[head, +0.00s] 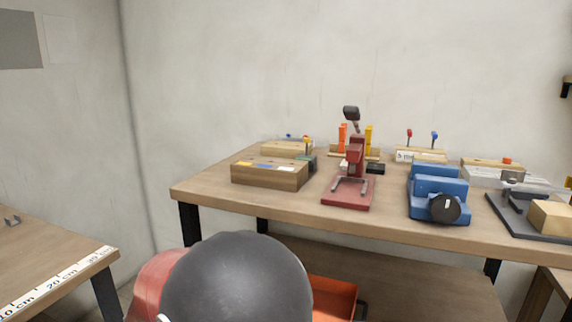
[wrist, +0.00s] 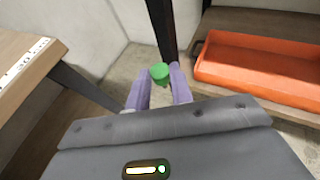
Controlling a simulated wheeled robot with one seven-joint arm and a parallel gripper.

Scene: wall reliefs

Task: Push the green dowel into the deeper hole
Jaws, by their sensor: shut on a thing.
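The green dowel (wrist: 160,72) shows in the wrist view, upright between the tips of my two purple fingers. My gripper (wrist: 160,92) is shut on it and holds it in the air, with floor behind it. Neither the gripper nor the dowel shows in the head view, where my own arm covers the lower middle. A wooden block (head: 268,175) with yellow, blue and white patches stands at the left front of the workbench (head: 300,207). I cannot make out any holes or tell which is deeper.
A red press (head: 350,175), a blue vise (head: 437,192) and a dark-based fixture (head: 520,215) stand along the bench. Smaller wooden racks stand behind. An orange bin (wrist: 265,65) lies below the bench. Another table (head: 50,265) with a ruler strip is at left.

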